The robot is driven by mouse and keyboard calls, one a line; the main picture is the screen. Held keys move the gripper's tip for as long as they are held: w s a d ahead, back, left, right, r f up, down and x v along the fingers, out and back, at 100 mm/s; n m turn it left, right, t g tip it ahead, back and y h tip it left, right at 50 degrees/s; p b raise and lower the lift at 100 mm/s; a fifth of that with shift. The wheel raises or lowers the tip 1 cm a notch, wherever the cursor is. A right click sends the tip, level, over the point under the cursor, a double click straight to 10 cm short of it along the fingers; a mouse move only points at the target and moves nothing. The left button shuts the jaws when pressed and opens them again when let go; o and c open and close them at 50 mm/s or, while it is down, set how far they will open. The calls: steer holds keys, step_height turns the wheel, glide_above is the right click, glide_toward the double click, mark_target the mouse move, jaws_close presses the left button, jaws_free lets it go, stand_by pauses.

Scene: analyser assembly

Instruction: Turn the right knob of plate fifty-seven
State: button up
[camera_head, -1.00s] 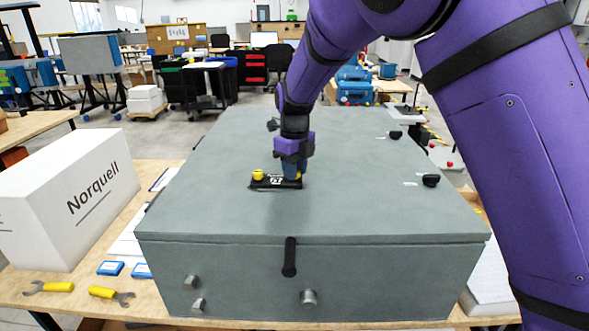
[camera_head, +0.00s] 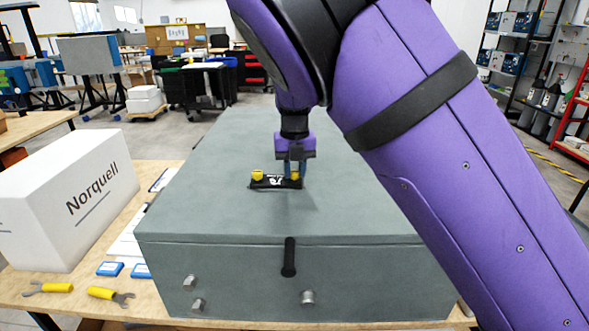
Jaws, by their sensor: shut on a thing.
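A small black plate (camera_head: 274,182) with white markings lies on top of the grey cabinet (camera_head: 225,215). The markings are too small to read with certainty. A yellow left knob (camera_head: 257,175) stands at its left end, clear of my gripper. A yellow right knob (camera_head: 295,176) shows at its right end. My gripper (camera_head: 296,172) points down over the right end of the plate and is shut on the right knob. Its fingers partly hide that knob.
Yellow-handled wrenches (camera_head: 108,295) and blue items (camera_head: 110,268) lie at the front left. A black handle (camera_head: 289,258) is on the cabinet front. My arm hides the cabinet's right side.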

mark_target(295, 171)
stand_by(0.3)
steer(key=o, duration=1)
steer(key=shift+c, duration=0.2)
steer(key=shift+r, duration=0.1)
step_height(295, 171, up, 11)
